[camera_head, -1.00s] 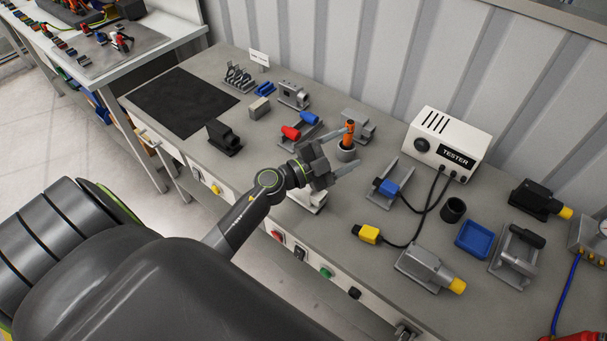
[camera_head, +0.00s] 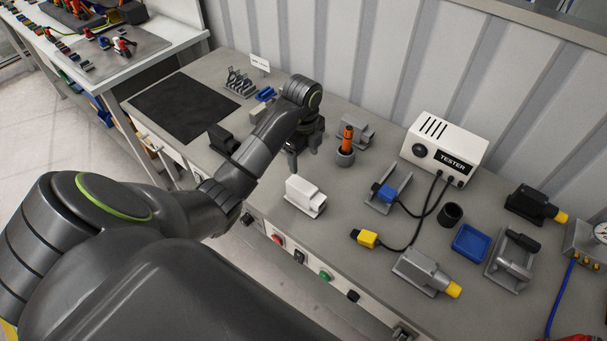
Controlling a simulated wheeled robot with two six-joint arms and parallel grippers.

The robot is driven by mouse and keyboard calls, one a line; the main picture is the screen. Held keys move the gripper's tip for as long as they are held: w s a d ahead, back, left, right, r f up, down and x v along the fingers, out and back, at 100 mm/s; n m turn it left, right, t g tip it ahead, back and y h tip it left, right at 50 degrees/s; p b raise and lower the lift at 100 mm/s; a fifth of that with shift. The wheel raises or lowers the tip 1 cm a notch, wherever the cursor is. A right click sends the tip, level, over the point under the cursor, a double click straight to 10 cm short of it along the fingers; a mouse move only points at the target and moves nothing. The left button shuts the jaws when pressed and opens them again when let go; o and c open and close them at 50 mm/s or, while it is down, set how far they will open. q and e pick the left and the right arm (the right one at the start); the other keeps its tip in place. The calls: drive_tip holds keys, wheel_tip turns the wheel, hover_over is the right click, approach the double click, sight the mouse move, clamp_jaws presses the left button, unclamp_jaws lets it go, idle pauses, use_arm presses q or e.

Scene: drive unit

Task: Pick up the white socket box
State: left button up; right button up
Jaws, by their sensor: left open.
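The white socket box (camera_head: 305,196) sits on the grey workbench near its front edge, in the middle of the head view, and nothing covers it. My left gripper (camera_head: 302,163) is open above the bench, pointing down, a little behind the box and apart from it. My left arm comes in from the left and hides part of the bench behind it. My right gripper does not show.
Behind and right of the gripper stands a grey cup with an orange-handled tool (camera_head: 347,138). The white tester (camera_head: 446,146), a blue connector (camera_head: 386,191), a yellow plug (camera_head: 367,239) and a blue tray (camera_head: 472,243) lie to the right. A black mat (camera_head: 185,105) lies at left.

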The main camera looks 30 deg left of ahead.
sight(303, 186)
use_arm(q)
wheel_tip(303, 186, down, 12)
drive_tip(key=b, duration=1.2)
drive_tip(key=shift+a+f, duration=0.1)
drive_tip(key=shift+f, duration=0.55)
wheel_tip(303, 186, down, 3)
drive_tip(key=shift+f+p, duration=0.1)
drive_tip(key=shift+p, duration=0.3)
drive_tip(key=shift+f, duration=0.45)
drive_tip(key=shift+c, duration=0.3)
